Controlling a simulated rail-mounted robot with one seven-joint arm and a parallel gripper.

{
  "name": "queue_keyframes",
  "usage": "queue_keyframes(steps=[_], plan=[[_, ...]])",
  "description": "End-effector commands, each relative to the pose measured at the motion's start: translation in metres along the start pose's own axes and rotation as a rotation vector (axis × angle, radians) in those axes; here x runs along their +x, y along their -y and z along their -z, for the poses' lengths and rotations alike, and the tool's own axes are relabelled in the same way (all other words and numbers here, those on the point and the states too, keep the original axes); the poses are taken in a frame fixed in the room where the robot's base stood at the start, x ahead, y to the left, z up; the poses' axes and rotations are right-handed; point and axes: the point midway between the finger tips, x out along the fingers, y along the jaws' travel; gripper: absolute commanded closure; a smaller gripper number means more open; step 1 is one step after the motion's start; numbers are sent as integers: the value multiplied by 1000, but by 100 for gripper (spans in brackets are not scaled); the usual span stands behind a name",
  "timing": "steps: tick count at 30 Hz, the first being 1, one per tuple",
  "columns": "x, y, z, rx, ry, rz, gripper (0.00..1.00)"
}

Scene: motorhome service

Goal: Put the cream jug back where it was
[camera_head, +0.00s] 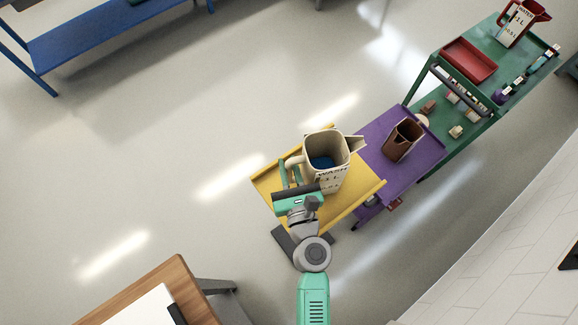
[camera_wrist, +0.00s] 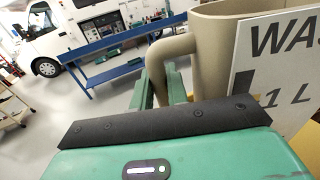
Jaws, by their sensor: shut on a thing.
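The cream jug (camera_head: 341,174) is upright over the yellow cart top (camera_head: 273,193), with blue liquid inside and a label reading "WASH 1 L". It fills the right side of the wrist view (camera_wrist: 212,45). My gripper (camera_head: 288,174) is at the jug's left side, shut on its handle (camera_wrist: 163,52). The fingertips are partly hidden behind my gripper's body. I cannot tell whether the jug's base touches the yellow top.
A purple cart (camera_head: 424,151) adjoins on the right with a brown container (camera_head: 403,139). Beyond it, a green cart (camera_head: 485,38) holds a red tray (camera_head: 469,60) and a red-handled "WATER" jug (camera_head: 519,25). A wooden table (camera_head: 176,277) is at lower left. Open floor lies left.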

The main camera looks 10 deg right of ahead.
Motion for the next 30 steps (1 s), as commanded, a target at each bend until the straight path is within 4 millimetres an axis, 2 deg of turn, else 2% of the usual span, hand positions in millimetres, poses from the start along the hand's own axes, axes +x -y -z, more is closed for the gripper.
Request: queue_keyframes(steps=[2, 3, 6, 14, 16, 21, 27, 30], plan=[[0, 0, 3, -1, 2, 0, 100], [0, 0, 4, 0, 0, 0, 82], [0, 0, 3, 0, 0, 0, 63], [0, 0, 2, 0, 0, 0, 63], [0, 0, -4, 0, 0, 0, 63], [-38, 1, 3, 0, -3, 3, 63], [-88, 0, 4, 2, -3, 2, 63], [-106, 1, 2, 1, -1, 3, 63]])
